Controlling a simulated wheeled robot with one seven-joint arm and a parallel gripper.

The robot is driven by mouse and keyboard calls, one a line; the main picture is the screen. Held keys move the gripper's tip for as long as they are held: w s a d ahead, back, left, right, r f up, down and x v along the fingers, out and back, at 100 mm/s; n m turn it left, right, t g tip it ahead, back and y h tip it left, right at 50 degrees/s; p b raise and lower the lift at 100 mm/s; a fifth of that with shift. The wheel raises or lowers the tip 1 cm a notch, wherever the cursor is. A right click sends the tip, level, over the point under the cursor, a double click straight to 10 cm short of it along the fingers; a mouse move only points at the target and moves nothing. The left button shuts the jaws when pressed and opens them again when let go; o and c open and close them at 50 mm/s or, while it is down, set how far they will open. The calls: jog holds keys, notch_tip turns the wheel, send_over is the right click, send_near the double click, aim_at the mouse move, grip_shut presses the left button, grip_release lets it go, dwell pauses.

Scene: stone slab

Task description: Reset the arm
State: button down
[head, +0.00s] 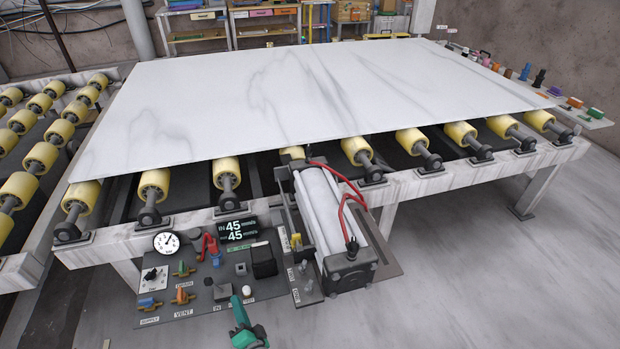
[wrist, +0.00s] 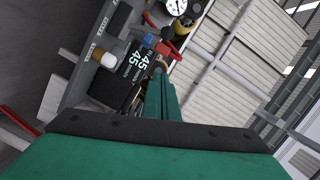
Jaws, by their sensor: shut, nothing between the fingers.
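My gripper (head: 238,303) is green and shows at the bottom middle of the head view, at the front edge of the control panel (head: 205,292). Its fingers (wrist: 161,92) are shut and empty in the wrist view. They point toward the panel's display, which reads 45 in two lines (wrist: 134,64). A white round knob (head: 248,291) is close to the fingertips in the head view. I cannot tell whether the fingers touch anything. The rest of my arm is out of the head view.
A white marble slab (head: 310,90) lies on a roller table with yellow rollers (head: 154,185). A cylinder unit with red hoses (head: 328,215) stands right of the panel. The panel carries a gauge (head: 167,242) and several levers. Floor at the lower right (head: 480,290) is clear.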

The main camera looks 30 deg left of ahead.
jog(key=s+d+r+t+h, duration=0.2)
jog(key=s+d, duration=0.1)
jog(key=d, duration=0.6)
jog(key=s+d+r+t+h, duration=0.2)
jog(key=s+d+h, duration=0.1)
jog(key=d, duration=0.5)
jog(key=s+d+r+t+h, duration=0.2)
jog(key=s+d, duration=0.1)
jog(key=d, duration=0.6)
jog(key=s+d+r+n+h, duration=0.1)
jog(key=s+d+r+h, duration=0.2)
jog(key=s+d+r, duration=0.2)
jog(key=s+d+r+n+h, duration=0.1)
jog(key=s+d+r+h, duration=0.3)
jog(key=d, duration=0.6)
jog(key=shift+s+d+r, duration=0.3)
jog(key=shift+s+r, duration=0.35)
jog(key=shift+r, duration=0.1)
jog(key=shift+a+n, duration=0.1)
jog(key=shift+n, duration=0.2)
dwell(1.0)
